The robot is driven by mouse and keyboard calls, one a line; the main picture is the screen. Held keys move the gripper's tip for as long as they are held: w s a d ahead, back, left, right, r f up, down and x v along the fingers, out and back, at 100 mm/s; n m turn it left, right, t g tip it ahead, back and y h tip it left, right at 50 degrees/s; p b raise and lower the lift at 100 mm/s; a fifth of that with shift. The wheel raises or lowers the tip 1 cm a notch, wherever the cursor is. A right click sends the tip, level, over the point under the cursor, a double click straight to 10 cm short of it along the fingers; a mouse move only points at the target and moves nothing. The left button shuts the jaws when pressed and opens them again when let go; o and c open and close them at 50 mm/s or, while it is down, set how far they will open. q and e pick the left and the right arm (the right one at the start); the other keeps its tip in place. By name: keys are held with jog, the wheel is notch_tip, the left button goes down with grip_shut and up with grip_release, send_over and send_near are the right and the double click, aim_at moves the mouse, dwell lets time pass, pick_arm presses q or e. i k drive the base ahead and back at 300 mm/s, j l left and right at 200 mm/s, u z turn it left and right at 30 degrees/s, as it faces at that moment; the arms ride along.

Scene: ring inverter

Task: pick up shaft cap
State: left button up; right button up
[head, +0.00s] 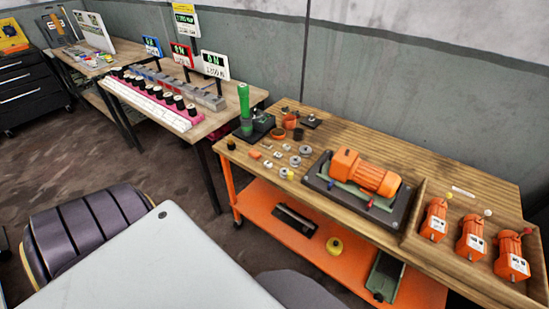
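Several small parts lie on the left part of the wooden workbench (440,160). They include grey rings (306,150), a black piece (231,145), an orange piece (254,154) and a small round part with yellow on it (284,172). They are too small for me to tell which one is the shaft cap. An orange motor (365,172) lies on a dark base plate (320,182) to their right. Neither of my grippers is in view.
A green upright tool (245,108) stands behind the small parts. A wooden tray (415,240) with three orange units (471,237) fills the bench's right end. Another bench (213,122) stands at the left.

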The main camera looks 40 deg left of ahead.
aim_at(289, 177)
jog(key=u, duration=1.1)
